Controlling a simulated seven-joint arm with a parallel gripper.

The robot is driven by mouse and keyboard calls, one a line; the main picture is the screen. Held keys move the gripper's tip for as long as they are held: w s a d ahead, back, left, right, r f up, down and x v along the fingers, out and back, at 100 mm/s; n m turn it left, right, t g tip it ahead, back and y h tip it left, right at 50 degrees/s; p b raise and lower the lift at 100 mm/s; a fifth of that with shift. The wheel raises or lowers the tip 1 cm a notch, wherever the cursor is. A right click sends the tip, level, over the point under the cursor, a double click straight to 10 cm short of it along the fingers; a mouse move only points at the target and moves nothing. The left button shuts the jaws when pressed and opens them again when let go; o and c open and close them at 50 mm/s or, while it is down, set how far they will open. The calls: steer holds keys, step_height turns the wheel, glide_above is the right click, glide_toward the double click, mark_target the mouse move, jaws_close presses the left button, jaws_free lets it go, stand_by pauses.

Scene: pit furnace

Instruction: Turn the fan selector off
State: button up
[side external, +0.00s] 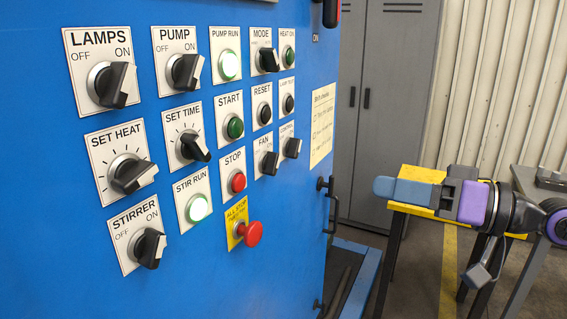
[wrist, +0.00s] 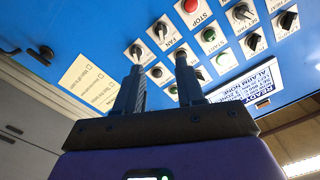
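The fan selector (side external: 267,163) is a black knob on a white plate labelled FAN, low on the blue panel, right of the red STOP button. In the wrist view the fan selector (wrist: 160,31) appears upside down, beyond my fingertips. Its exact pointer setting is too small to read. My gripper (side external: 385,188) is to the right of the panel, well apart from it, with its fingers pointing left. In the wrist view my gripper (wrist: 160,64) has its two dark fingers spread with an empty gap between them.
The CONTROL knob (side external: 292,148) sits close to the right of the fan selector. The red ALL STOP mushroom button (side external: 252,234) juts out below it. A panel handle (side external: 332,205), a yellow-topped stand (side external: 423,211) and grey lockers (side external: 385,110) are nearby. Free air lies before the panel.

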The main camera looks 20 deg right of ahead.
mark_target(278, 162)
steer(key=x, duration=1.7)
steer(key=shift+w+a+r, duration=0.15)
steer(key=shift+w+r, duration=0.1)
steer(key=shift+r, duration=0.1)
jaws_close()
